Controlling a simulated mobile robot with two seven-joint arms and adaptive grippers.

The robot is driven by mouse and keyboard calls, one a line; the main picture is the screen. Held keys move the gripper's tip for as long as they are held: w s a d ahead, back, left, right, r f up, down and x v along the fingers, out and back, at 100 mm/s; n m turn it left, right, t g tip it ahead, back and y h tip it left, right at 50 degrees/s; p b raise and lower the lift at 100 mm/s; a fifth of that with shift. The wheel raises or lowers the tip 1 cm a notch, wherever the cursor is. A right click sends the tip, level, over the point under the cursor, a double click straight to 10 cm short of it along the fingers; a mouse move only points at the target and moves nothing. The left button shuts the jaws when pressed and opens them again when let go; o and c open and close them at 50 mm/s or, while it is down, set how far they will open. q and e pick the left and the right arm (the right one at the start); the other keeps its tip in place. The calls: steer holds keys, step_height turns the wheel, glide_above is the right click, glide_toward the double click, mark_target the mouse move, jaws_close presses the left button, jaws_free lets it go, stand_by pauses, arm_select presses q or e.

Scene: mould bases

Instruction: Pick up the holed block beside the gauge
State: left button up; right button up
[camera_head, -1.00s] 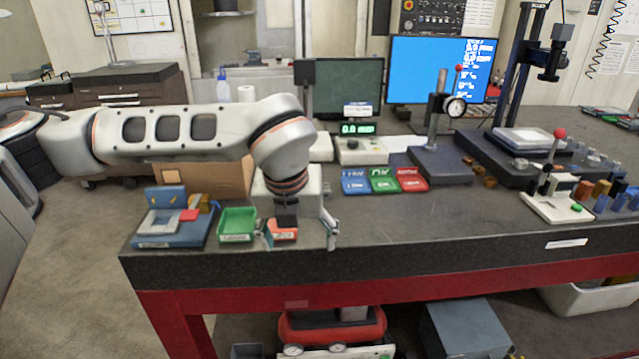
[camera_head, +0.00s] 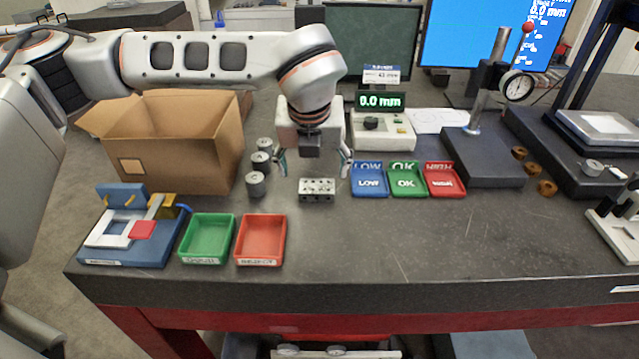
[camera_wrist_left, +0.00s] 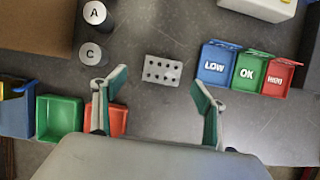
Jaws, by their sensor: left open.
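The holed block (camera_head: 317,190) is a small grey metal block with rows of dark holes, lying flat on the dark bench top. In the left wrist view the holed block (camera_wrist_left: 162,70) lies ahead of the fingers, between their lines and apart from both. My left gripper (camera_head: 313,168) is open and empty, pointing down just behind and above the block in the head view; its two spread fingers (camera_wrist_left: 155,98) show in the wrist view. The dial gauge (camera_head: 518,86) stands on its post to the right. My right gripper is not in view.
Grey cylinders (camera_head: 256,184) stand left of the block. Blue, green and red bins (camera_head: 407,194) sit close on its right. A green tray (camera_head: 207,258), red tray (camera_head: 260,262) and cardboard box (camera_head: 180,165) are at left. The bench front is clear.

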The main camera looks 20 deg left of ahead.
mark_target(317, 186)
arm_select(q)
steer(key=shift+f, duration=0.4)
steer(key=x, duration=0.3)
steer(key=p+x, duration=0.1)
steer(key=shift+d+f, duration=0.2)
steer(key=shift+d, duration=0.1)
steer(key=shift+w+f, duration=0.2)
steer(key=shift+f, duration=0.25)
steer(key=c, duration=1.7)
steer(key=shift+r, duration=0.1)
